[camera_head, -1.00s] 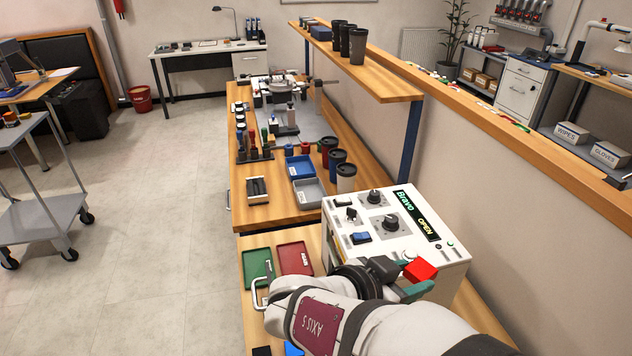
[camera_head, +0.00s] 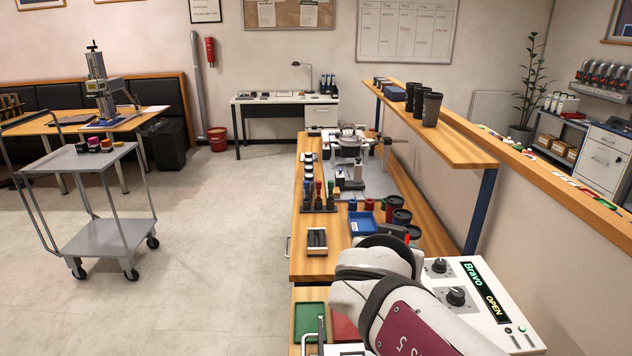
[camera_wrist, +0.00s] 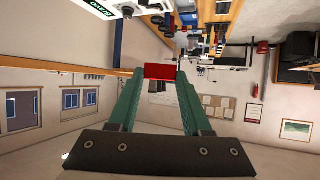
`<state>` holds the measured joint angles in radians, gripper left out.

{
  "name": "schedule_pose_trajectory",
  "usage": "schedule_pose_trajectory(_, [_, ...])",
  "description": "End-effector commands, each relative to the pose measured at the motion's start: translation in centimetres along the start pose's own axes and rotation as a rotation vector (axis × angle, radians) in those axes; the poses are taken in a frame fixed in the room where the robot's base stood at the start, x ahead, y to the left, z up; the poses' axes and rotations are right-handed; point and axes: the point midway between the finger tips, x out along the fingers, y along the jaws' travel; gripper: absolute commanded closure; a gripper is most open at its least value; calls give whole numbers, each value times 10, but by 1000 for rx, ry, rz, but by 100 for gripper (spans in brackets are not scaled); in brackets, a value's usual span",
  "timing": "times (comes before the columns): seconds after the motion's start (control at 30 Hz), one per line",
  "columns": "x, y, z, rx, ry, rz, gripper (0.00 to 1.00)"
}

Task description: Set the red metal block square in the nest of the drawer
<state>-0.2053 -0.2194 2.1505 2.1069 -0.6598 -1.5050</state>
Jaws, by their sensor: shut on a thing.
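The red metal block (camera_wrist: 160,72) is between the tips of my gripper's green fingers (camera_wrist: 160,80) in the wrist view. My gripper is shut on it and holds it up in the air, clear of any surface. In the head view my arm covers most of the gripper, and I cannot clearly make out the block there. A white machine (camera_head: 490,300) at the lower right has knobs and a display reading "Bravo OPEN". I cannot identify the drawer or its nest in either view.
A green tray (camera_head: 310,320) and a partly hidden red tray (camera_head: 345,328) lie by my arm. Beyond are a blue bin (camera_head: 361,223), dark cups and a tool rack on the wooden bench. A raised shelf (camera_head: 440,130) overhangs its right side. A grey cart (camera_head: 85,165) stands left on open floor.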

Motion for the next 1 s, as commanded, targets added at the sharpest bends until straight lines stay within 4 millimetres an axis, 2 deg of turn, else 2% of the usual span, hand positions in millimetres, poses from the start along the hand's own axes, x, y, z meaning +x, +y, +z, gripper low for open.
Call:
schedule_pose_trajectory(0.1, [42, 23, 10, 43, -7, 89, 100])
schedule_pose_trajectory(0.2, [77, 30, 18, 53, -7, 104, 100])
schedule_pose_trajectory(0.3, [100, 23, 28, 35, -6, 66, 100])
schedule_pose_trajectory(0.57, [135, -3, 62, -38, -7, -66, 100])
schedule_pose_trajectory(0.67, [145, -14, 85, -74, -9, -128, 100])
schedule_pose_trajectory(0.77, [152, -24, 127, -118, -16, -207, 100])
schedule_pose_trajectory(0.8, [153, -27, 147, -135, -16, -240, 100])
schedule_pose_trajectory(0.9, [151, -33, 188, -163, -13, -300, 100])
schedule_pose_trajectory(1.0, [147, -36, 212, -179, -9, -334, 100])
